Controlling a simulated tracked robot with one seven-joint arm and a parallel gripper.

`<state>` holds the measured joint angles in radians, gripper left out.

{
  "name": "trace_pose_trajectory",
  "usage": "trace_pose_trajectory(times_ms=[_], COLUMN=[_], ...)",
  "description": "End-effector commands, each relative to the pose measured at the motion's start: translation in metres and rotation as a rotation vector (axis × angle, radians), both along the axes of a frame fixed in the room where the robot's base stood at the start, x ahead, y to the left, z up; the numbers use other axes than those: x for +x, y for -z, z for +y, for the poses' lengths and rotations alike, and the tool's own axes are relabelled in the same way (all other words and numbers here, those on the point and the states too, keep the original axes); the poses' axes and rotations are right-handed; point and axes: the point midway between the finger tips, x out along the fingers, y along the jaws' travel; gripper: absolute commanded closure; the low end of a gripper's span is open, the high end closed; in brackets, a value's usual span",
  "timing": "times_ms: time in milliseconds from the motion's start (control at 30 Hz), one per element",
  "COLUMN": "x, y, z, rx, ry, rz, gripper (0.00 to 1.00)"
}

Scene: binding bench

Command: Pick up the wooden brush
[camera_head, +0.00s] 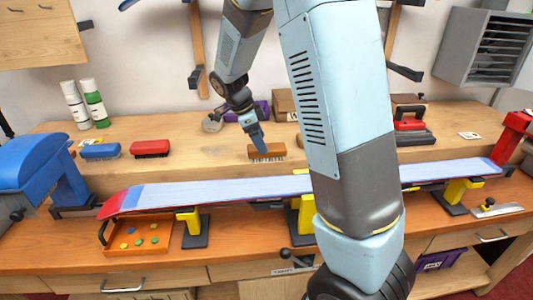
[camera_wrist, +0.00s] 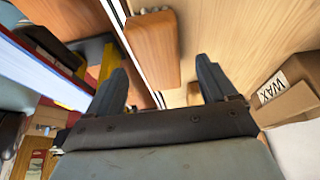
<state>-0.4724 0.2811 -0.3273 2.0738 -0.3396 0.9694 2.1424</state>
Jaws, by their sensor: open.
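The wooden brush (camera_head: 267,151) lies on the raised back shelf of the bench, its brown wooden back up and its dark bristles below. In the wrist view the wooden brush (camera_wrist: 152,48) shows as a rounded brown block ahead of and between my fingertips. My gripper (camera_head: 260,147) is at the brush, in front of it in the head view; whether it touches cannot be told. In the wrist view my gripper (camera_wrist: 160,75) has its two fingers wide apart, with nothing between them near the palm.
A blue brush (camera_head: 100,151) and a red brush (camera_head: 150,148) lie to the left. A long ski (camera_head: 220,190) rests on yellow-topped supports in front of the shelf. A cardboard WAX box (camera_wrist: 285,95) stands close on the right in the wrist view. Spray bottles (camera_head: 95,103) stand back left.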

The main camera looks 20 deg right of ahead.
Motion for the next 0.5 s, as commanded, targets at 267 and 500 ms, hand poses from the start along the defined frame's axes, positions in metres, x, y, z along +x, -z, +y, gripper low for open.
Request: trace_pose_trajectory(times_ms=[267,500], x=[-0.004,-0.005], y=[0.024,0.045], z=[-0.012,-0.022], rx=[0.0,0.0], ry=[0.0,-0.001], rz=[0.003,0.0], gripper=[0.15,0.15])
